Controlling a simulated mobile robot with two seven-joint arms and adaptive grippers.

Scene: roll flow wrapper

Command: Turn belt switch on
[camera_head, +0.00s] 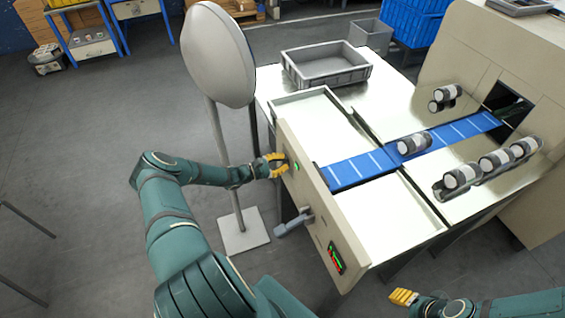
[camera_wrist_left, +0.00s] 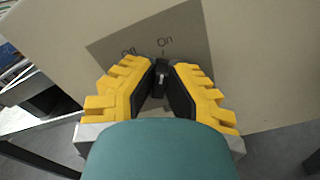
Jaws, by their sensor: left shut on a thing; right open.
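The belt switch (camera_wrist_left: 161,78) is a small black knob on the beige panel, in the left wrist view. An "On" label stands above it and a second, tilted label is up to its left. My left gripper (camera_wrist_left: 162,70) has its yellow fingers closed around the knob. In the head view, my left gripper (camera_head: 277,165) is against the outer face of the machine's front panel (camera_head: 315,215), beside a green light (camera_head: 296,167); the knob is hidden there. My right gripper (camera_head: 403,297) is open and empty at the bottom right, away from the panel.
A grey lever handle (camera_head: 293,223) and a red-green display (camera_head: 336,258) are lower on the panel. A blue belt (camera_head: 355,171) carries a roll pack. More packs lie on the metal table, with a grey crate (camera_head: 325,68) behind. A round-headed stand (camera_head: 218,55) is close to my left arm.

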